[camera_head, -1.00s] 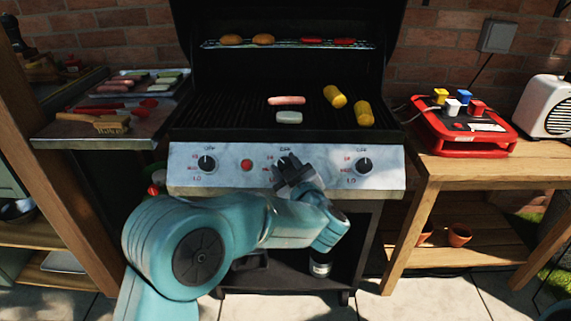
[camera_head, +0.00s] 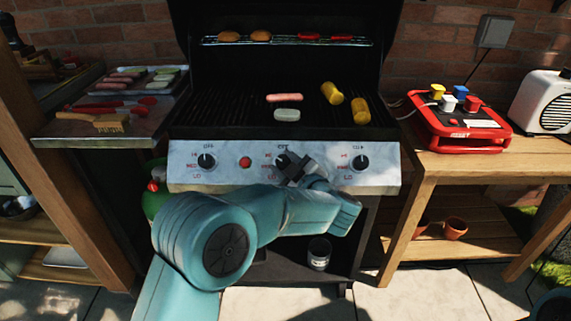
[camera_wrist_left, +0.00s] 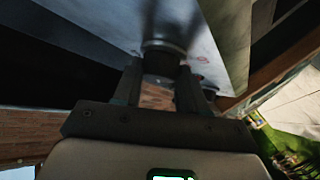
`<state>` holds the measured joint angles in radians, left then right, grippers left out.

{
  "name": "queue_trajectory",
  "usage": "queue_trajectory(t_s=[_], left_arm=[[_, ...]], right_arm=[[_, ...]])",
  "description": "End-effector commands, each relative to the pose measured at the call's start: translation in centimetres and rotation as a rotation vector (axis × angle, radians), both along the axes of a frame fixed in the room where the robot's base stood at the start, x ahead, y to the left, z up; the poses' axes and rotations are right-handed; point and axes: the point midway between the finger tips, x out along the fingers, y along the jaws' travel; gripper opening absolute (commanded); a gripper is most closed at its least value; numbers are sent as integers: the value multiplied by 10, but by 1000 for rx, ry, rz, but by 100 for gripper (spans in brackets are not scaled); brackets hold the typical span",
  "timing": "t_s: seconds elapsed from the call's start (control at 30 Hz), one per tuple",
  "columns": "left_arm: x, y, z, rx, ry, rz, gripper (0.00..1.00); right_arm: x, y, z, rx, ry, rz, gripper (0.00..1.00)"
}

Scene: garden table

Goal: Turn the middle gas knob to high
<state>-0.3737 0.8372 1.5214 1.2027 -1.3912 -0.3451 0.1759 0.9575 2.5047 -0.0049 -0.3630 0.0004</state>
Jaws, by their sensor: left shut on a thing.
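The gas grill's front panel (camera_head: 225,172) carries three black knobs: a left knob (camera_head: 206,161), a middle knob (camera_head: 282,160) and a right knob (camera_head: 360,162). My left gripper (camera_head: 290,166) is at the middle knob, shut on it and covering part of it. In the left wrist view the middle knob (camera_wrist_left: 163,58) sits between the fingers of the left gripper (camera_wrist_left: 160,75) against the metal panel. Printed marks ring each knob, but the middle knob's pointer is too hidden to read. My right gripper is not in view.
A red button (camera_head: 245,163) sits between the left and middle knobs. Sausage and corn (camera_head: 332,93) lie on the grate. A wooden side table (camera_head: 470,165) with a red box (camera_head: 458,128) stands at right, a shelf with trays at left.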

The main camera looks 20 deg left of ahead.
Motion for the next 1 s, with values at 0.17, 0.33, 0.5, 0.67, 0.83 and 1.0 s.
queue_trajectory(t_s=[0.17, 0.33, 0.5, 0.67, 0.83, 1.0], left_arm=[[0, 0, 1, 0, -2, 0, 67], [0, 0, 0, 1, -1, 0, 67], [-6, -8, 2, 0, 0, -4, 67], [-29, -32, 7, 1, 1, -6, 67], [-61, -65, 14, 1, -1, -6, 67], [-89, -94, 19, 1, -2, -5, 67]], right_arm=[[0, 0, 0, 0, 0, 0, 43], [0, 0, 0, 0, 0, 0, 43], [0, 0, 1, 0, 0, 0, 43], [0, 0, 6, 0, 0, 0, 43], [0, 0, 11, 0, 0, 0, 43], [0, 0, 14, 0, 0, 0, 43]])
